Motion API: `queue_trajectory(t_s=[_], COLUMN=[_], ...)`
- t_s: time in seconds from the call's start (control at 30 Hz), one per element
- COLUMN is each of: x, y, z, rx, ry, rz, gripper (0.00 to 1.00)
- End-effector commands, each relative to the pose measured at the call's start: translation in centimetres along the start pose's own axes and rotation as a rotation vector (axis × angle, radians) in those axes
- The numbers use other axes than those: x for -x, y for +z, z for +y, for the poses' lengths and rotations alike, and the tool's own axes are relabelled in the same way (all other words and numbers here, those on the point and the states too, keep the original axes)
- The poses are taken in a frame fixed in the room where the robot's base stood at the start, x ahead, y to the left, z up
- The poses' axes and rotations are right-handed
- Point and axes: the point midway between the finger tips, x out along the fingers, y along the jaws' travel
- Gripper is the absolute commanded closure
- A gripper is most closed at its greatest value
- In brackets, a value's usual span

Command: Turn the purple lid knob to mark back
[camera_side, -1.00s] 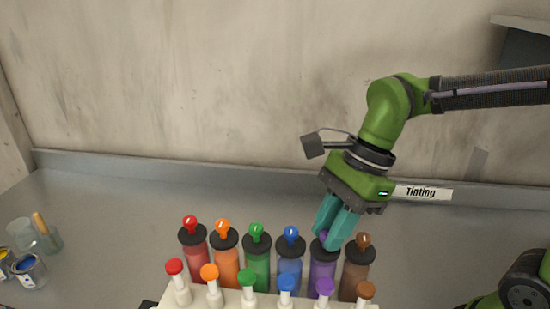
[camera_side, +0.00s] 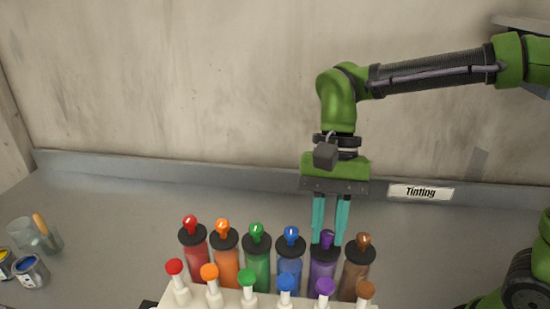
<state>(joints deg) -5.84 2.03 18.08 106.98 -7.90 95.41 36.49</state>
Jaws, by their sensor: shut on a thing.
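The purple lid knob (camera_side: 327,238) sits on the black lid of the purple bottle (camera_side: 322,272), second from the right in the back row. My gripper (camera_side: 328,242) points down over this bottle. Its two teal fingers are shut on the knob, one at each side. The knob shows between the fingertips, but I cannot make out which way it points or any marks on the lid.
Close by stand the blue bottle (camera_side: 289,270) on the left and the brown bottle (camera_side: 355,277) on the right. A white rack (camera_side: 235,299) with several coloured pump tops is in front. Paint cans (camera_side: 31,271) and a glass jar stand far left. The counter behind is clear.

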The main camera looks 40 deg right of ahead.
Motion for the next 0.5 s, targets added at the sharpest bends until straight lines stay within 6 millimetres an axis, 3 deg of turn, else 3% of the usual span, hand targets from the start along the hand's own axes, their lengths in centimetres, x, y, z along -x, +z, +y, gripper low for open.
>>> queue_trajectory(t_s=[0.5], x=[0.09], y=[0.11], z=[-0.36], rx=[0.455], ry=[0.187], rz=[0.001], gripper=[1.00])
